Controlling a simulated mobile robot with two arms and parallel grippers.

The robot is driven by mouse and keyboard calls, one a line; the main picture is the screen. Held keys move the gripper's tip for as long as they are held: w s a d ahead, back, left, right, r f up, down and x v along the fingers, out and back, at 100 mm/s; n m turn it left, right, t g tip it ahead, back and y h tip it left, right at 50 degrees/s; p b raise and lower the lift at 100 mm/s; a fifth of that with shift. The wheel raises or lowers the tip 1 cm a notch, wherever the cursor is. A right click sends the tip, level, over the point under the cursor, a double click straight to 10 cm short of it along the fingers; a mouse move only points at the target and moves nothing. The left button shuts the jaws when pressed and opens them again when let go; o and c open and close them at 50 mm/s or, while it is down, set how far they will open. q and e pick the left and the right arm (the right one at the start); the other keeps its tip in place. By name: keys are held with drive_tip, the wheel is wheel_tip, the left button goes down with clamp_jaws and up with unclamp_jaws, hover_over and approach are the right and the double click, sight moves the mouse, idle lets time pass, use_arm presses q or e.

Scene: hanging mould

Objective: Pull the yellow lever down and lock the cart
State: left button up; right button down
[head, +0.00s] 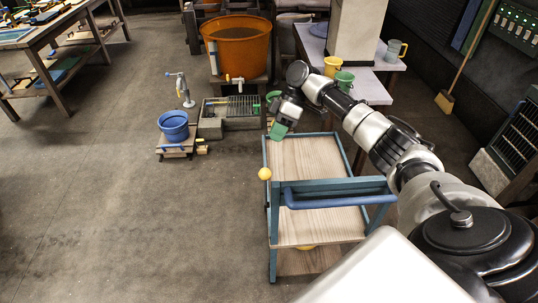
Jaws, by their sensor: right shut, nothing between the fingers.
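The cart (308,160) has a teal frame and pale wooden decks, with a blue push bar (340,201) at its near end. A yellow ball knob (265,174), seemingly the end of the yellow lever, shows at the cart's left side. The rest of the lever is hard to make out. My right gripper (278,131) has green fingertips and is shut and empty. It is near the cart's far left corner, farther back than the yellow knob and apart from it. My left gripper is not in view.
A blue bucket (174,125) on a low wooden stand and an orange tub (236,48) with a tap are behind and left. A table (370,87) with cups stands behind the cart. The floor (130,210) left of the cart is clear.

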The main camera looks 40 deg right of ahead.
drive_tip(key=s+a+f+p, duration=0.3)
drive_tip(key=a+f, duration=0.1)
drive_tip(key=a, duration=0.1)
drive_tip(key=shift+s+f, duration=0.15)
drive_tip(key=shift+a, duration=0.1)
